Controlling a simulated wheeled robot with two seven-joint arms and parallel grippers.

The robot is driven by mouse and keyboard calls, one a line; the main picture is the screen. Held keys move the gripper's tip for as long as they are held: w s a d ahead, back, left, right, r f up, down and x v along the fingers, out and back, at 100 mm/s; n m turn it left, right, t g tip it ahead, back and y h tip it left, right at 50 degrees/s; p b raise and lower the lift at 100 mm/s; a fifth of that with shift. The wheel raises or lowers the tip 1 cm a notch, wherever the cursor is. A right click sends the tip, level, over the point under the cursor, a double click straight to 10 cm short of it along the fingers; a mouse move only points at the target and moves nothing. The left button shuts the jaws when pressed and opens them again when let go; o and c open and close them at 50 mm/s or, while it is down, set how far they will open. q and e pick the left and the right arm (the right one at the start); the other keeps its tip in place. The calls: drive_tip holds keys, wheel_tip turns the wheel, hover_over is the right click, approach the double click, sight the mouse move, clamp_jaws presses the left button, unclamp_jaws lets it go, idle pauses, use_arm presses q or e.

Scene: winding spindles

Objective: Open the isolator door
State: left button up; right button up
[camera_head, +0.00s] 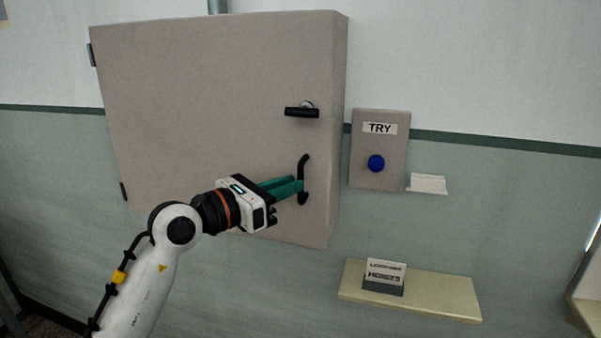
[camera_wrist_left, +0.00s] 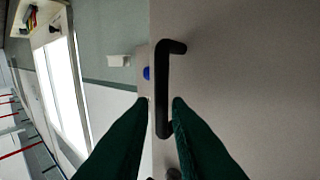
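The isolator door (camera_head: 200,90) is the large beige front of the wall cabinet, hinged at its left edge, and looks shut. A black vertical pull handle (camera_head: 304,170) sits low near its right edge. A black switch lever (camera_head: 302,112) lies level above it. My left gripper (camera_head: 299,186) has teal fingers reaching the pull handle from the left. In the left wrist view the handle (camera_wrist_left: 163,75) stands between the open fingertips (camera_wrist_left: 161,101), with a narrow gap on each side. Whether either finger touches it is unclear. My right gripper is not in view.
A grey TRY box (camera_head: 368,150) with a blue button (camera_head: 376,163) is on the wall right of the cabinet, beside a small white ledge (camera_head: 428,184). Below, a cream shelf (camera_head: 440,298) holds a small labelled block (camera_head: 384,277). The space before the door is otherwise clear.

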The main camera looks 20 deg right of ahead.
sight(300, 202)
use_arm(q)
drive_tip(key=shift+p+x, duration=0.35)
drive_tip(key=shift+x, duration=1.55)
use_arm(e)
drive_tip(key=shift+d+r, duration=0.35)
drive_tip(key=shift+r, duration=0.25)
use_arm(q)
drive_tip(key=shift+a, duration=0.1)
clamp_jaws()
